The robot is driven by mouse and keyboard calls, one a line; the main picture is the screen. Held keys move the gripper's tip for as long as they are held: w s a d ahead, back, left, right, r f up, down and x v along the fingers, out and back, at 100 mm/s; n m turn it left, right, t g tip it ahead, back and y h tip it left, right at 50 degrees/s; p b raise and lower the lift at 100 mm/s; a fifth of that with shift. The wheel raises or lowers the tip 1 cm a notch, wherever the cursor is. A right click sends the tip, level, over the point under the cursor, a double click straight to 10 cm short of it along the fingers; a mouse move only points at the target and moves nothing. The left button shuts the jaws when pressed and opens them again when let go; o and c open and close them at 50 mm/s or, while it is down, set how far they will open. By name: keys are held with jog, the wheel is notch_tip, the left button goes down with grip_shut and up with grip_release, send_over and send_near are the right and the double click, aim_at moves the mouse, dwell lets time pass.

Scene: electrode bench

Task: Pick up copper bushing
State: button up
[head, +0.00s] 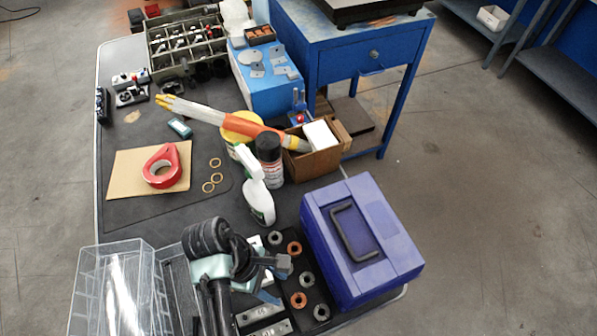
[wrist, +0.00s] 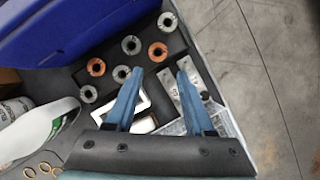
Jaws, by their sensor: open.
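Two copper bushings lie among several grey steel ones on a black tray (wrist: 178,42). One copper bushing (head: 294,248) sits towards the back in the head view, near the blue-purple box; it also shows at the left in the wrist view (wrist: 96,67). The other copper bushing (head: 299,299) sits nearer the front; in the wrist view it (wrist: 157,52) appears just beyond the gap between my fingertips. My gripper (head: 278,281) is open and empty above the tray, its blue fingers (wrist: 159,74) pointing towards the bushings. Its height above them is hard to tell.
A blue-purple toolbox (head: 390,235) stands right beside the tray. A white spray bottle (head: 260,200) and a dark can (head: 269,160) stand behind. Metal blocks (wrist: 192,88) lie by my gripper. A clear plastic organizer (head: 90,290) is at the front left.

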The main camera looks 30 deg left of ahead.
jog(key=x, duration=1.1)
jog(key=shift+w+f, duration=0.2)
jog(key=shift+f, duration=0.1)
grip_shut()
